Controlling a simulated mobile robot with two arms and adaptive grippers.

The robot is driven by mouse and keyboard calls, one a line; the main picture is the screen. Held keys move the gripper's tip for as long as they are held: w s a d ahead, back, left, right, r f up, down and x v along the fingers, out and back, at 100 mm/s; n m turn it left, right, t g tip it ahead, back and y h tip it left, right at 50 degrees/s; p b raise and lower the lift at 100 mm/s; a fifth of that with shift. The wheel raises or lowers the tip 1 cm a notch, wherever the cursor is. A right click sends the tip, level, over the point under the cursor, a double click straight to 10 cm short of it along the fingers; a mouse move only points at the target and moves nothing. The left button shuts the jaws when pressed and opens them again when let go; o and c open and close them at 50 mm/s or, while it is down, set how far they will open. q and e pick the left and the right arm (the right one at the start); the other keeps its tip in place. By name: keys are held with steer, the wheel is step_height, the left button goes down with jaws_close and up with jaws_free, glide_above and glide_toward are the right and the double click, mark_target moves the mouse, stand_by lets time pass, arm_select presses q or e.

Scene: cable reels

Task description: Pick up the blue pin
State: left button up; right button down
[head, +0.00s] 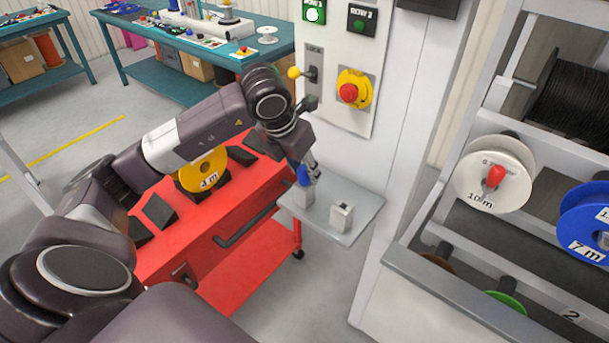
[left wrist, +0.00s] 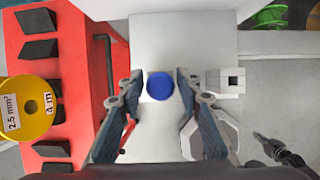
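The blue pin (head: 304,175) stands upright at a small grey block (head: 303,196) on the grey shelf (head: 365,199). In the left wrist view its round blue top (left wrist: 160,86) shows from above, between my fingers. My left gripper (head: 309,170) is at the pin, pointing down. In the left wrist view my left gripper (left wrist: 159,83) is open, with one finger on each side of the pin and a narrow gap to each. The pin's lower part is partly hidden in the head view.
A second grey block (head: 342,217) with a dark square opening stands on the shelf, close to the right finger. A red cart (head: 245,254) with a yellow reel (head: 204,171) is left. A panel with a red button (head: 348,93) rises behind. A reel rack (head: 455,278) is right.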

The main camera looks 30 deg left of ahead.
arm_select(q)
jaws_close()
steer(key=shift+r, duration=0.15)
step_height(320, 180, up, 20)
stand_by(0.7)
